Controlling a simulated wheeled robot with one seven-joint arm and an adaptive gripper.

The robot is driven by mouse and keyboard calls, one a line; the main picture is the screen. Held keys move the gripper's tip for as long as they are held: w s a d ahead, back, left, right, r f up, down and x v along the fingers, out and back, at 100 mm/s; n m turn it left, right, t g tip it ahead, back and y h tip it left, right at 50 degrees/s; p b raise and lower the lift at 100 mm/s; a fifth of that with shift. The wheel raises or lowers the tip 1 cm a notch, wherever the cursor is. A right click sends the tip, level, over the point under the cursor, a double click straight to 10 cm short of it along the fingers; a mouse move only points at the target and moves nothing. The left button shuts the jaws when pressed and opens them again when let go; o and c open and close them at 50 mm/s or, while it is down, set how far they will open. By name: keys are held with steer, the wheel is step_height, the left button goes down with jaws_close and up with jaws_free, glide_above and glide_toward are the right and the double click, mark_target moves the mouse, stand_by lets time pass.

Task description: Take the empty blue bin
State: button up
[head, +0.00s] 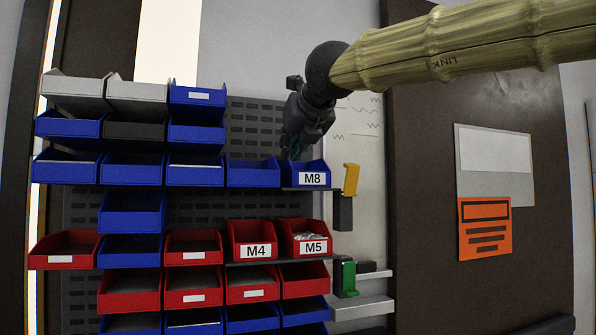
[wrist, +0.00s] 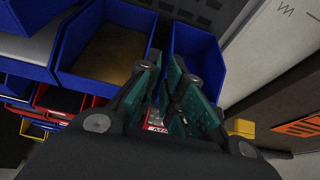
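The blue bin labelled M8 (head: 316,186) sits at the right end of an upper row on the rack. In the wrist view, the right-hand blue bin (wrist: 204,48) shows a bare blue inside, with its lower part hidden by my fingers. My gripper (head: 292,152) is just above and behind the left part of the M8 bin in the head view. In the wrist view, my gripper (wrist: 162,64) has its two green-padded fingers apart, near that bin's left wall. I see nothing held between them. Whether a finger touches the wall is unclear.
Another blue bin (head: 252,177) stands close on the left; its floor looks brownish in the wrist view. Red bins M4 (head: 252,233) and M5 (head: 303,226) sit below; M5 holds pale parts. A yellow holder (head: 351,178) is just right of M8.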

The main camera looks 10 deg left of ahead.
mark_target(288, 161)
steer(key=w+f, duration=0.1)
steer(key=w, duration=0.2)
steer(key=w+f, duration=0.1)
steer(key=w, duration=0.1)
steer(key=shift+w+a+f, duration=0.25)
steer(key=shift+a+f, duration=0.05)
steer(key=shift+a, duration=0.1)
steer(key=shift+w+a+p, duration=0.15)
steer(key=shift+a+p, duration=0.05)
steer(key=shift+p, duration=0.3)
steer(key=shift+a+f+p, duration=0.1)
steer(key=shift+a+p, duration=0.45)
steer(key=shift+a, duration=0.05)
steer(key=x, duration=0.2)
steer(key=shift+w+f, duration=0.3)
steer(key=shift+w, duration=0.05)
steer(key=shift+s+d+r, duration=0.15)
steer(key=shift+s, duration=0.1)
jaws_close()
steer(key=shift+s+r, duration=0.15)
steer(key=shift+s, duration=0.1)
steer(key=shift+w, duration=0.3)
step_height(288, 161, up, 28)
steer(key=p, duration=0.2)
